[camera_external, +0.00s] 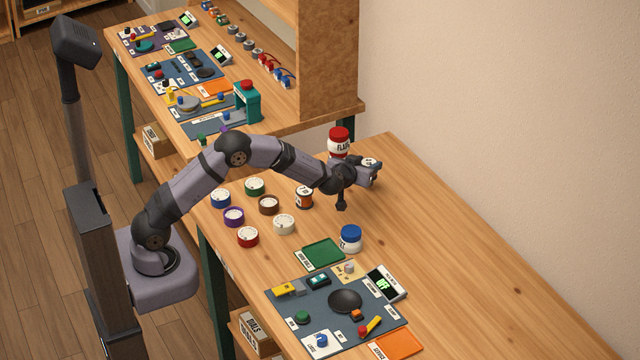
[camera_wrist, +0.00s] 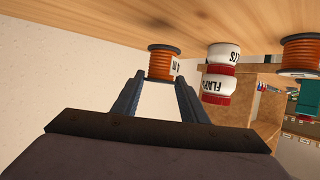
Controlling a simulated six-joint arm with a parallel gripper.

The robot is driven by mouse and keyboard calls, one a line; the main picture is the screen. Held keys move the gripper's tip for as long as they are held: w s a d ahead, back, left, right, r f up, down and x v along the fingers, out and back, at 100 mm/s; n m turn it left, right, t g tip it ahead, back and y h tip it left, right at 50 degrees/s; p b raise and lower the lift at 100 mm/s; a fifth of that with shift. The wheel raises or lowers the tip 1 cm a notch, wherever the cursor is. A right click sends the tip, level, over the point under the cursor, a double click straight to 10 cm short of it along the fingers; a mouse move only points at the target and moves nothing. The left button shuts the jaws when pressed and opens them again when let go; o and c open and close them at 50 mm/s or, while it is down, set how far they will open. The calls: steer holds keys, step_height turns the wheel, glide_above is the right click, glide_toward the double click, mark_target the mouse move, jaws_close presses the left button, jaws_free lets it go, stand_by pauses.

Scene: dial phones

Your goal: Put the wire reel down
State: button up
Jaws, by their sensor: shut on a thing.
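In the wrist view the picture is upside down, with the tabletop at the top. My gripper (camera_wrist: 160,80) is shut on an orange wire reel (camera_wrist: 163,62) with dark flanges, held at the fingertips. I cannot tell whether the reel touches the table. A second orange reel (camera_wrist: 300,52) stands at the right of the wrist view; an orange reel (camera_external: 304,197) stands left of my gripper.
A stack of red-lidded jars (camera_external: 339,142) stands close behind my gripper; it also shows in the wrist view (camera_wrist: 220,82). Several coloured round dials (camera_external: 268,205), a blue-lidded jar (camera_external: 350,240) and a green tray (camera_external: 320,254) lie nearer. The table's right (camera_external: 450,235) is clear.

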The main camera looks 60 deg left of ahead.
steer(key=shift+f, duration=1.8)
steer(key=shift+f, duration=0.15)
steer(key=o, duration=1.2)
steer(key=shift+s+d+r, duration=0.1)
steer(key=shift+r, duration=0.1)
steer(key=v, duration=1.1)
steer(key=shift+s+d+b, duration=0.2)
steer(key=shift+s+b, duration=0.1)
steer(key=shift+b, duration=0.1)
steer(key=shift+r, duration=0.1)
